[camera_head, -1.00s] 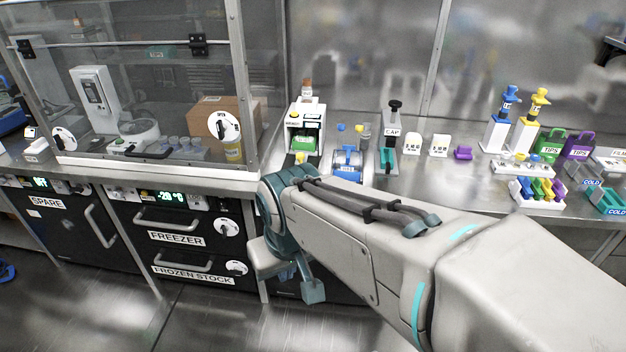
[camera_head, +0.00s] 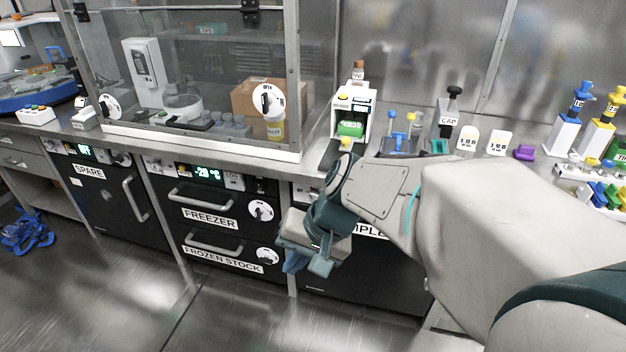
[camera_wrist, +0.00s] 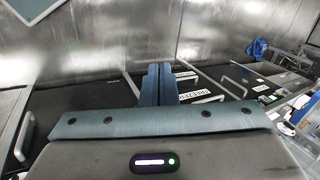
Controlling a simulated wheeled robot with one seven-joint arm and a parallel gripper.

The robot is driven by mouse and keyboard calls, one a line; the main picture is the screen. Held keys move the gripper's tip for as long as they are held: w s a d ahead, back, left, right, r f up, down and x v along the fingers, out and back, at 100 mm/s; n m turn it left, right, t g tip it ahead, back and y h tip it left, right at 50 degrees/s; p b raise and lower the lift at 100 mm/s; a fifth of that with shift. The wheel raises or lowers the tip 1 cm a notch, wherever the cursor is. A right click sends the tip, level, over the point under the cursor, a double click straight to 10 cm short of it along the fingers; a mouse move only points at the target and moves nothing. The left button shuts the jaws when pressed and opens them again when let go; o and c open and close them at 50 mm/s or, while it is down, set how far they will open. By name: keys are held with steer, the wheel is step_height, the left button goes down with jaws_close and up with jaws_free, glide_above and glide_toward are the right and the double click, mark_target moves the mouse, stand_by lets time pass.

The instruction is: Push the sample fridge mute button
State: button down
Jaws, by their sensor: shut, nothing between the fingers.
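The sample fridge (camera_head: 368,287) is the dark cabinet under the bench, right of the freezer in the head view. My arm covers its upper front and part of its label, leaving "MPLE" readable. Its mute button is not visible; the control strip is mostly hidden behind my arm. My gripper (camera_head: 294,259) hangs in front of the seam between the freezer and the sample fridge, pointing down, apart from both as far as I can tell. In the wrist view my gripper (camera_wrist: 158,70) shows its two fingers together, with nothing between them.
The freezer (camera_head: 180,232) and spare cabinet (camera_head: 95,205) stand to the left, with protruding handles. The steel bench above holds a white device (camera_head: 351,115), a capper (camera_head: 449,118) and pipettes. Blue items (camera_head: 28,232) lie on the floor at far left. The floor in front is otherwise clear.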

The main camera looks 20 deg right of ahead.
steer(key=w+d+f+m+t+y+b, duration=0.25)
steer(key=w+f+m+b, duration=0.25)
steer(key=w+f+b, duration=0.25)
steer(key=w+d+f+m+t+y+b, duration=0.1)
steer(key=w+f+m+t+y+b, duration=0.1)
steer(key=w+f+m+t+b, duration=0.35)
steer(key=w+d+f+m+t+h+b, duration=0.2)
steer(key=w+d+f+m+t+b, duration=0.1)
steer(key=d, duration=0.5)
steer(key=w+d+f+m+t+h+b, duration=0.3)
steer(key=w+d+f+m+b, duration=0.3)
steer(key=w+d+b, duration=0.2)
steer(key=shift+d+f+h+b, duration=0.15)
steer(key=shift+d+h+b, duration=0.2)
steer(key=shift+d, duration=0.4)
steer(key=shift+w, duration=0.1)
steer(key=w+d+p, duration=0.2)
steer(key=w+d, duration=0.2)
steer(key=w, duration=0.3)
steer(key=shift+d, duration=0.4)
